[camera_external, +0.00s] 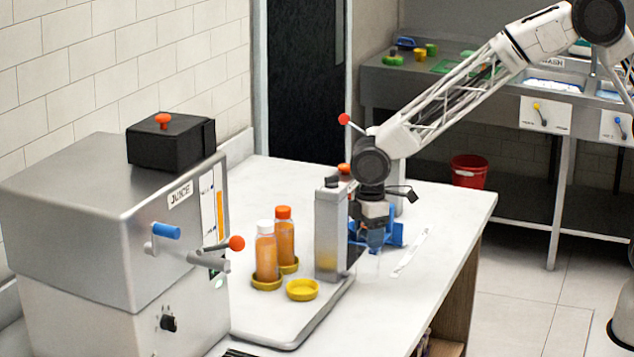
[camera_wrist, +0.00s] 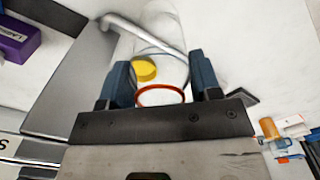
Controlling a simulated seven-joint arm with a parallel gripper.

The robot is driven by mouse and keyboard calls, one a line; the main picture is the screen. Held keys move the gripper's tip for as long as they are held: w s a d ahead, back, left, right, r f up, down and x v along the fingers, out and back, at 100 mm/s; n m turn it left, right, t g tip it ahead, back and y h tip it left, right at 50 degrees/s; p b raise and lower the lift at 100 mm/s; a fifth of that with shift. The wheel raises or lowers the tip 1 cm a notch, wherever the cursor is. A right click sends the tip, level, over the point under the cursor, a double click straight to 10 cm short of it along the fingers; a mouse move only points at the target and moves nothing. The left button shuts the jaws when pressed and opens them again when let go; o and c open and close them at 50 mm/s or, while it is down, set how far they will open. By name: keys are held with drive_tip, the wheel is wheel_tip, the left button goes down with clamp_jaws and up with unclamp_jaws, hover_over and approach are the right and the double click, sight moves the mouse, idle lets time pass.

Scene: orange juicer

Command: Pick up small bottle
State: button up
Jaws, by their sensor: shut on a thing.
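My gripper (camera_external: 375,240) is over the white counter, just right of the grey metal post. In the wrist view, the fingers of my gripper (camera_wrist: 163,85) are closed on both sides of a clear, empty-looking small bottle (camera_wrist: 163,30) with an orange-red ring at its near end. In the external view the bottle's faint clear body shows below the fingers; I cannot tell whether its base touches the counter. Two filled orange bottles, one with a white cap (camera_external: 266,255) and one with an orange cap (camera_external: 285,238), stand in yellow holders left of the post.
An empty yellow holder (camera_external: 302,289) sits on the tray before the metal post (camera_external: 330,235). The juicer (camera_external: 110,225), with protruding levers, fills the left.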

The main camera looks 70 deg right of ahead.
drive_tip(key=shift+s+d, duration=0.1)
drive_tip(key=shift+s, duration=0.15)
drive_tip(key=shift+r, duration=0.1)
idle(0.5)
drive_tip(key=w+d+r+n, duration=0.1)
drive_tip(key=w+r+n, duration=0.1)
drive_tip(key=r, duration=0.6)
drive_tip(key=w+d+r+n, duration=0.1)
drive_tip(key=w+d+r, duration=0.1)
drive_tip(key=r, duration=0.5)
drive_tip(key=w+d+r+m, duration=0.2)
drive_tip(key=w+d+r, duration=0.1)
drive_tip(key=d+r, duration=1)
drive_tip(key=w+d+f, duration=0.2)
drive_tip(key=d+f, duration=0.2)
drive_tip(key=f, duration=0.3)
drive_tip(key=w+d+f, duration=0.2)
drive_tip(key=d+f, duration=0.2)
drive_tip(key=f, duration=0.4)
drive_tip(key=w+d+f+m, duration=0.1)
drive_tip(key=d+f, duration=0.3)
drive_tip(key=f, duration=0.4)
drive_tip(key=shift+w+d+f, duration=0.2)
drive_tip(key=shift+w+d, duration=0.2)
drive_tip(key=shift+f, duration=0.2)
